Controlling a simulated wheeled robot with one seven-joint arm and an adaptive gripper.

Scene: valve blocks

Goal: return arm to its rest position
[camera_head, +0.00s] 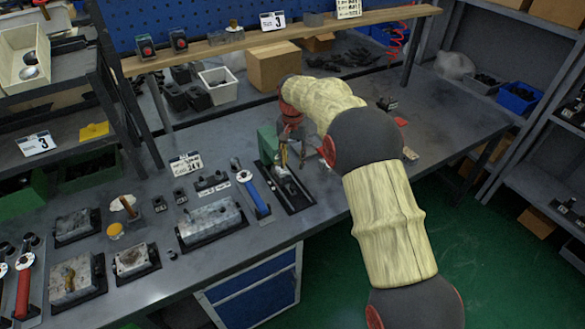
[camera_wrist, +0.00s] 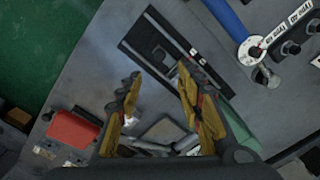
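My arm reaches over the grey workbench (camera_head: 330,200) from the lower right. My gripper (camera_head: 305,156) is above the bench, near a black rectangular holder (camera_head: 296,200) with a metal part in it. In the wrist view my gripper (camera_wrist: 160,88) shows two yellowish fingers spread well apart, with nothing clearly held between them. The black holder (camera_wrist: 150,50) lies beyond the fingertips there. A grey square piece low between the fingers is too unclear to name.
A green block (camera_head: 267,144) stands beside the holder. A blue-handled wrench (camera_head: 252,193) and metal valve blocks (camera_head: 210,218) lie left. A shelf (camera_head: 270,38) and cardboard box (camera_head: 273,66) are behind. A rack (camera_head: 555,180) stands right; green floor (camera_head: 480,260) is open.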

